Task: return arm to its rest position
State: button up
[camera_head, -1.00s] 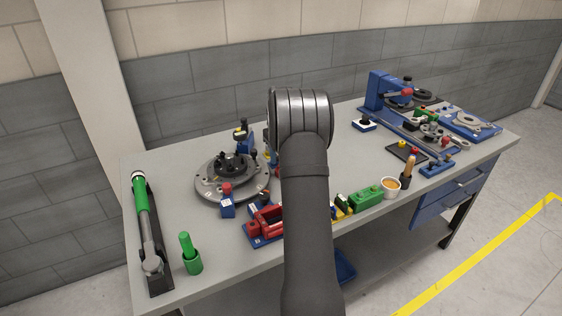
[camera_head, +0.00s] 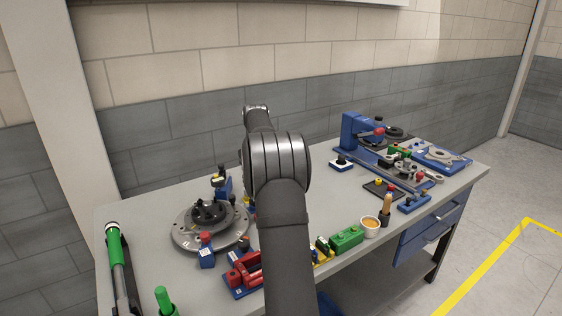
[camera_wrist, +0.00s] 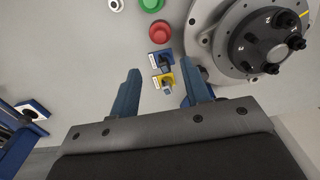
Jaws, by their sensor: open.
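My gripper (camera_wrist: 160,92) shows in the wrist view with its two blue fingers apart and nothing between them. It hangs over the workbench, with a small yellow and blue part (camera_wrist: 164,80) on the surface beyond the fingertips. In the head view my arm rises through the middle of the picture and bends at a large dark joint. The gripper itself is hidden there behind the arm.
The round chassis fixture (camera_head: 186,238) stands left of my arm; it also shows in the wrist view (camera_wrist: 228,62). A red fixture (camera_head: 246,270), a green block (camera_head: 347,239) and a cup (camera_head: 370,227) line the front. A blue press (camera_head: 352,133) stands back right. A green-handled tool (camera_head: 115,246) lies at left.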

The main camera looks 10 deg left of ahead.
jog(key=shift+f, duration=4.05)
jog(key=shift+f, duration=1.7)
notch_tip(320, 180, up, 4)
jog(key=s+d+r, duration=0.2)
jog(key=d+r, duration=0.5)
jog(key=d, duration=0.5)
jog(key=s+a+r, duration=0.1)
jog(key=s+a, duration=0.1)
jog(key=a, duration=0.6)
jog(key=s+a+r, duration=0.1)
jog(key=s+a, duration=0.1)
jog(key=a, duration=0.7)
jog(key=s+a+r, duration=0.1)
jog(key=s+a, duration=0.1)
jog(key=a, duration=0.7)
jog(key=shift+s+r, duration=0.2)
jog(key=shift+s, duration=0.1)
jog(key=shift+s+a+f, duration=0.25)
jog(key=shift+a+f, duration=0.1)
jog(key=shift+f, duration=1.05)
